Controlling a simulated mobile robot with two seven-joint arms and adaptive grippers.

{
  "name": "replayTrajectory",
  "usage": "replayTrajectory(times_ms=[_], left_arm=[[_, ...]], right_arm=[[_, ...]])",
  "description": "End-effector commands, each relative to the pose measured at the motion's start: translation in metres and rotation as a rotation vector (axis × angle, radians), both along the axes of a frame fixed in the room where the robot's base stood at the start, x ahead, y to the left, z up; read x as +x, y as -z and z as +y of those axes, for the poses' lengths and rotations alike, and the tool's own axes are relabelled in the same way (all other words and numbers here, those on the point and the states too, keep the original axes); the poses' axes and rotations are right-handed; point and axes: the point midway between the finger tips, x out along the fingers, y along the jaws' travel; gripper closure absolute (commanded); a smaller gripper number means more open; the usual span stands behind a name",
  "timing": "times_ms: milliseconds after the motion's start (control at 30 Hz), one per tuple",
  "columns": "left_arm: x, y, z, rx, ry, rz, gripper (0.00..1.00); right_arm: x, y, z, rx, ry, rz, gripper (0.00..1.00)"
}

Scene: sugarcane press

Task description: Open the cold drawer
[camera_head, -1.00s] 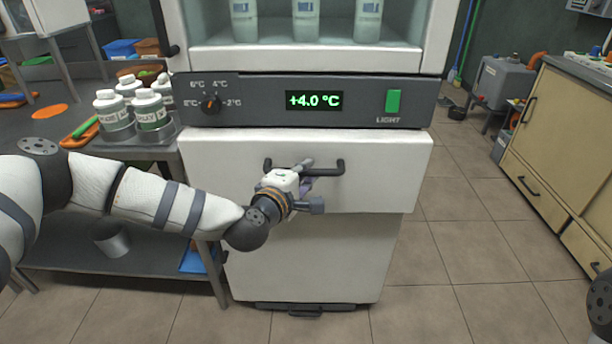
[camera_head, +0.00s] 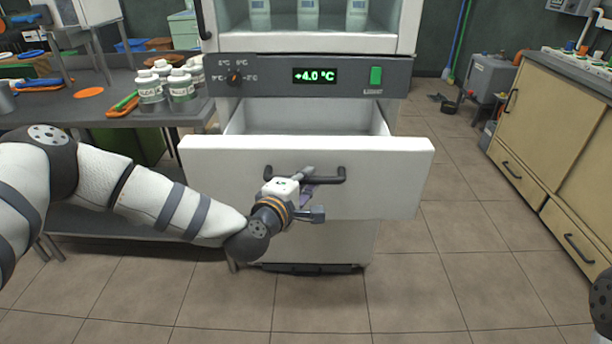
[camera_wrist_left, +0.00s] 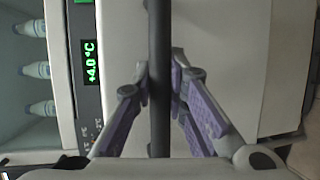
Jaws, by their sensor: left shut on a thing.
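The white cold drawer (camera_head: 385,180) is pulled out from the fridge below the control panel. Its inside (camera_head: 305,120) shows behind the front and looks empty where it can be seen. The dark bar handle (camera_head: 328,176) runs across the drawer front. My left gripper (camera_head: 305,186) is at the middle of the handle. In the left wrist view the handle bar (camera_wrist_left: 159,70) passes between the fingers of my left gripper (camera_wrist_left: 160,88), which is shut on it. My right gripper is not in view; only a piece of my right arm shows at the right edge.
The control panel (camera_head: 270,76) reads +4.0 °C above the drawer. A dark table (camera_head: 90,112) with white bottles (camera_head: 181,85) stands at left. A beige cabinet (camera_head: 545,130) stands at right. Tiled floor between cabinet and drawer is clear.

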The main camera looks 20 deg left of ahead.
Motion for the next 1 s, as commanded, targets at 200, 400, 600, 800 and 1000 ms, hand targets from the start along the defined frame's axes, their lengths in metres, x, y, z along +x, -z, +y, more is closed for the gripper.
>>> replayTrajectory(times_ms=[200,400,600,800,1000], left_arm=[[-0.002,-0.001,-0.001,-0.001,0.001,-0.003,1.0],[-0.002,-0.001,-0.001,-0.001,0.001,-0.003,1.0],[-0.001,-0.001,-0.001,-0.001,0.0,-0.003,0.65],[-0.002,-0.001,-0.001,-0.001,0.0,-0.002,0.65],[-0.024,-0.004,0.002,-0.002,0.001,0.0,0.65]], right_arm=[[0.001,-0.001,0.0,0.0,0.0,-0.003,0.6],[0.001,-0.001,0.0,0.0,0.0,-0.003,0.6],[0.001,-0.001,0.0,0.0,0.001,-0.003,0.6],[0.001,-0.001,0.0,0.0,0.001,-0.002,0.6],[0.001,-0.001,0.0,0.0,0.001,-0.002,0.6]])
